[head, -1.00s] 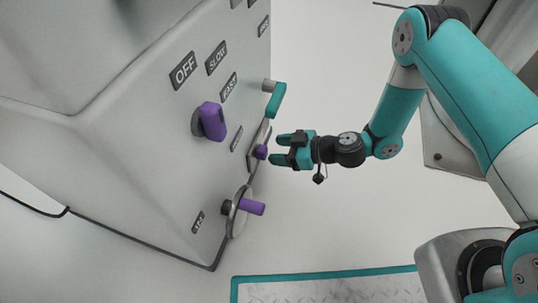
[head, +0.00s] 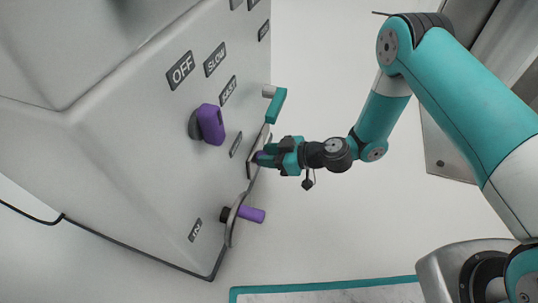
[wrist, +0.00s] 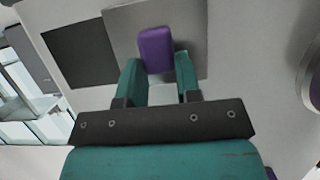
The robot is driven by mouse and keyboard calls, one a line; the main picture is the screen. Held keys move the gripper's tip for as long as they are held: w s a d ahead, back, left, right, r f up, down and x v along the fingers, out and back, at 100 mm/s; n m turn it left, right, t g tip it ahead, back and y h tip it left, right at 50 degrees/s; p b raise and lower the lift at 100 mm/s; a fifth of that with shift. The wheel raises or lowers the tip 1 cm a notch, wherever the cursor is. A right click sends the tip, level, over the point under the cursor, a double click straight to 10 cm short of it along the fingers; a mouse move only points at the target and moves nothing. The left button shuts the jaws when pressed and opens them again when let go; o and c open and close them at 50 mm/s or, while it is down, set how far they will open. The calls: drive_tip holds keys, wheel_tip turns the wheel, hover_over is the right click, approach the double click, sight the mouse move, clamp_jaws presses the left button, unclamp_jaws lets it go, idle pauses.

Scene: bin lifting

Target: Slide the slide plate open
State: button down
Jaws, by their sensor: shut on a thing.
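The slide plate (wrist: 192,22) is a grey square plate on the machine's side face, with a purple knob (wrist: 157,50) standing out from it. A dark rectangular opening (wrist: 80,54) shows beside the plate, to its left in the wrist view. My gripper (wrist: 158,68) is shut on the purple knob, with one teal finger on each side of it. In the head view my gripper (head: 264,155) meets the panel at the knob and mostly hides it. The plate (head: 252,163) shows there only as a thin edge-on strip.
A purple rotary knob (head: 210,124) sits by the OFF, SLOW and FAST labels on the grey machine (head: 130,165). A teal handle (head: 277,105) sticks out above my gripper, and a purple-handled crank (head: 250,214) below it. A teal-edged floor mat (head: 330,290) lies at the bottom.

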drive_tip(key=w+d, duration=0.1)
drive_tip(key=w, duration=0.2)
drive_tip(key=w+d+b, duration=0.1)
drive_tip(key=w, duration=0.2)
drive_tip(key=w+d, duration=0.1)
drive_tip(key=w, duration=0.1)
drive_tip(key=shift+w+d, duration=0.1)
drive_tip(key=shift+w, duration=0.3)
drive_tip(key=c, duration=0.8)
unclamp_jaws()
drive_tip(key=p+v, duration=0.8)
drive_tip(key=v, duration=0.9)
drive_tip(key=shift+d, duration=0.25)
